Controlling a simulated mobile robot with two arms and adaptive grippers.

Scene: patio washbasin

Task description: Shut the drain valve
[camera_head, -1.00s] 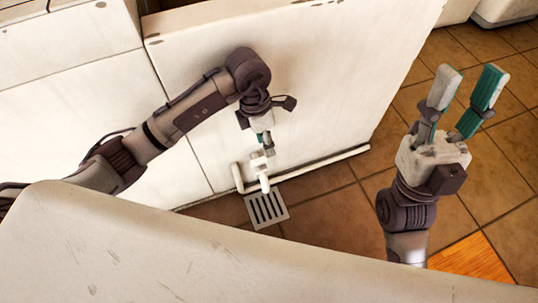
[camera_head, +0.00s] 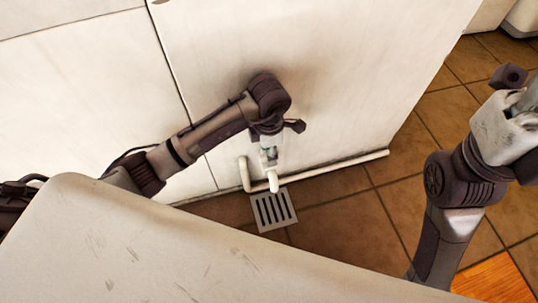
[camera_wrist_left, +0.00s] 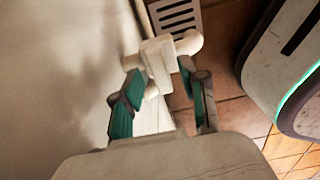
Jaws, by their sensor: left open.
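The white drain valve (camera_wrist_left: 158,62) sits on the pipework low against the white wall. In the left wrist view it stands between the two teal-padded fingers of my left gripper (camera_wrist_left: 160,88), which is open around it. I cannot tell whether either finger touches it. In the head view my left gripper (camera_head: 268,152) points down at the valve and largely hides it. The white spout (camera_head: 273,183) shows just below, over the floor grate. My right gripper (camera_head: 510,130) is at the right edge, its fingers cut off or hidden.
A white pipe (camera_head: 335,169) runs along the wall's foot. A grey slotted grate (camera_head: 273,210) lies in the brown tiled floor (camera_head: 335,215). A pale worn slab (camera_head: 170,250) fills the foreground. Open floor lies to the right.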

